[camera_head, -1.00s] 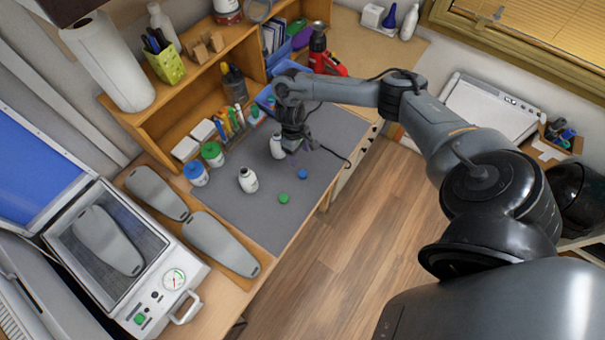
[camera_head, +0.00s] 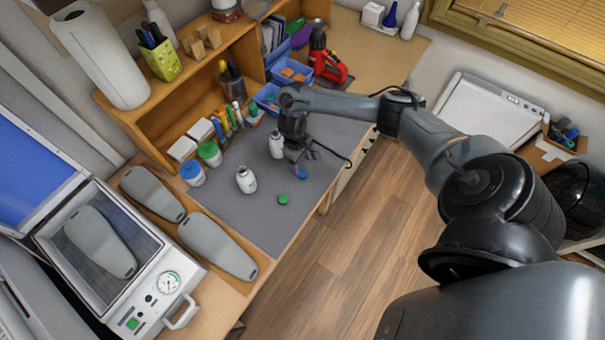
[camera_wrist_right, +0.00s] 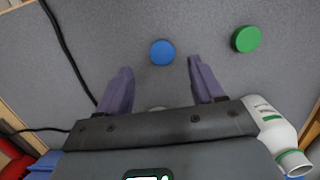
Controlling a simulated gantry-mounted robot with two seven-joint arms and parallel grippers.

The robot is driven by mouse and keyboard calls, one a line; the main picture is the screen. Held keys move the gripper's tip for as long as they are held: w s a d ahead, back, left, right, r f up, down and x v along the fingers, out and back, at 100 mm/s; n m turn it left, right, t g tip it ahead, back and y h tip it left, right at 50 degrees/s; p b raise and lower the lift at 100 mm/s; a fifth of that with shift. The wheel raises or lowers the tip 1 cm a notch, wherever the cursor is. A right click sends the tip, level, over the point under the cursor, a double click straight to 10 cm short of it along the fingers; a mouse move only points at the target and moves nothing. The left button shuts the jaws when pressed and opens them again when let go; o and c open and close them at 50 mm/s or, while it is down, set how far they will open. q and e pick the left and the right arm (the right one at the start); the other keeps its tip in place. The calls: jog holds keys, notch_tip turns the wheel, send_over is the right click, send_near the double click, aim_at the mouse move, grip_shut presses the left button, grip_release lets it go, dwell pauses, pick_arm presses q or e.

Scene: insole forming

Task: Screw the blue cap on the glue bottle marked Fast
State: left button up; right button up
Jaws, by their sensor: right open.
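The blue cap (camera_head: 302,174) lies on the grey mat, partly covered by my right gripper (camera_head: 299,158) in the head view. In the right wrist view the blue cap (camera_wrist_right: 162,52) shows between the open, empty fingers (camera_wrist_right: 160,65), near the line of their tips. Two white bottles without caps stand on the mat: one (camera_head: 276,145) close beside the gripper, the other (camera_head: 246,180) farther left. A white bottle with green markings (camera_wrist_right: 278,130) shows at the wrist view's lower right. I cannot read which is marked Fast. My left gripper is out of view.
A green cap (camera_head: 283,199) lies near the blue one. Jars with a blue lid (camera_head: 192,173) and a green lid (camera_head: 210,154) stand at the mat's left. Blue bins (camera_head: 267,98) and a wooden shelf (camera_head: 160,110) line the back. A dark cable hangs by the right gripper.

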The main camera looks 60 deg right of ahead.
aim_at(302, 173)
jog(key=shift+f, duration=0.1)
jog(key=f, duration=0.1)
jog(key=f+b, duration=0.2)
jog(key=shift+s+a+f, duration=0.2)
jog(key=shift+a+f, duration=0.05)
jog(key=shift+s+f, duration=0.1)
jog(key=shift+f, duration=0.65)
jog(key=shift+d, duration=0.1)
jog(key=shift+c, duration=0.7)
jog(key=c, duration=1)
